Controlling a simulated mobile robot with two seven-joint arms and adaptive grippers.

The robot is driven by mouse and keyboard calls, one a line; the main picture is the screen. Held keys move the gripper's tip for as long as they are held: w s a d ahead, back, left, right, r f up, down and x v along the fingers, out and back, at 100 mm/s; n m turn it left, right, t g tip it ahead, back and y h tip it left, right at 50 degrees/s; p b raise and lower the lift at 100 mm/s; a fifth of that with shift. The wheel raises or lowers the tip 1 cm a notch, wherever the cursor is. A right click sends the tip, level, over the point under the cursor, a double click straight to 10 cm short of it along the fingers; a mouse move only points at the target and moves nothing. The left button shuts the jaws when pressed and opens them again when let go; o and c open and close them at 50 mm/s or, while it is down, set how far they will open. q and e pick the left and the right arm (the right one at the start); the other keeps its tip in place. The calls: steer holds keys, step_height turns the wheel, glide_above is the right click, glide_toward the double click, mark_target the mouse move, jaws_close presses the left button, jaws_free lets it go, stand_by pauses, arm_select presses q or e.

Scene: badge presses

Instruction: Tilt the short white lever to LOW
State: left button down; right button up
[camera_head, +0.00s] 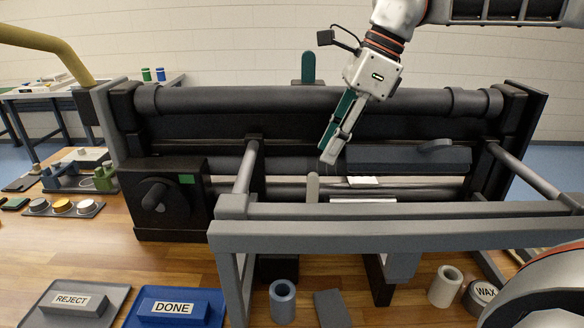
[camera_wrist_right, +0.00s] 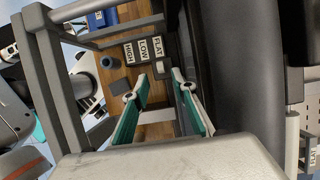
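The short white lever (camera_head: 312,187) stands near the front of the dark press, a pale upright stub with a rounded top. In the right wrist view a small pale piece (camera_wrist_right: 160,67), apparently its end, shows past the fingertips beside the labels. The labels read HIGH (camera_wrist_right: 128,53), LOW (camera_wrist_right: 143,49) and FLAT (camera_wrist_right: 158,44); the pale piece is closest to FLAT. My right gripper (camera_head: 328,158) points down, a little above and to the right of the lever. In the wrist view its fingers (camera_wrist_right: 158,91) are apart with nothing between them. My left gripper is not identifiable.
A grey frame rail (camera_head: 400,229) crosses in front of the lever. The long black roller (camera_head: 250,99) lies behind. A dark box with a knob (camera_head: 170,190) stands left. REJECT (camera_head: 50,315) and blue DONE (camera_head: 140,318) trays lie front left.

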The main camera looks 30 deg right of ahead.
mark_target(315, 174)
steer(key=x, duration=0.7)
steer(key=shift+b, duration=0.4)
steer(key=shift+f, duration=0.3)
steer(key=shift+w+a+f, duration=0.1)
steer(key=shift+w+f, duration=0.05)
jaws_close()
arm_select(q)
steer(key=shift+s+f, duration=0.55)
steer(key=shift+f, duration=0.2)
